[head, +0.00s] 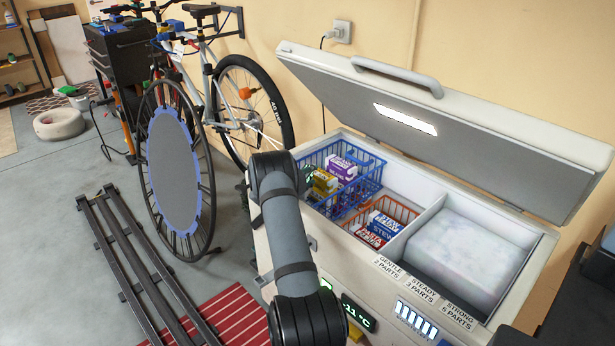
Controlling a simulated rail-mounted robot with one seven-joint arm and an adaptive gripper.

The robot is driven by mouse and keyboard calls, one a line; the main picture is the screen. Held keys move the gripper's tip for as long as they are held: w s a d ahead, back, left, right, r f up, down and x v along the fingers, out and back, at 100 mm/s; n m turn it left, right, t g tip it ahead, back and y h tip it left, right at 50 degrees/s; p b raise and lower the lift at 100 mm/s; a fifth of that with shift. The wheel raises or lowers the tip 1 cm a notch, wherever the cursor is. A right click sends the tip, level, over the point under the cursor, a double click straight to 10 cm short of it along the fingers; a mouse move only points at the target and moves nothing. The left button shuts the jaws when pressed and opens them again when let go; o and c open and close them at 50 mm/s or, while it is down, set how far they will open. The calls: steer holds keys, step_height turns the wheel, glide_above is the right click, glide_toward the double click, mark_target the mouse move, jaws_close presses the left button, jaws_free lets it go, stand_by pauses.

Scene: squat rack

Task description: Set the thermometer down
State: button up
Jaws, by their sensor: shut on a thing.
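My arm reaches up from the bottom middle of the head view, in front of the open chest freezer (375,265). My gripper is not visible; the arm's own links cover the area beyond them. I see no thermometer that I can make out for sure. A dark display reading about -11 °C (358,313) shows at the freezer's front, beside my arm; I cannot tell whether it is part of the freezer.
The freezer's lid (460,125) stands raised. Inside are a blue basket (376,192) and an orange basket (408,214) with cartons, and a frosted white block (470,250). A bicycle (215,85) and large spoked wheel (150,200) stand left. Black rails (125,255) lie on the floor.

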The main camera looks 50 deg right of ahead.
steer(key=shift+f+b, duration=0.4)
steer(key=shift+b, duration=0.35)
steer(key=o, duration=1.1)
steer(key=shift+f, duration=0.1)
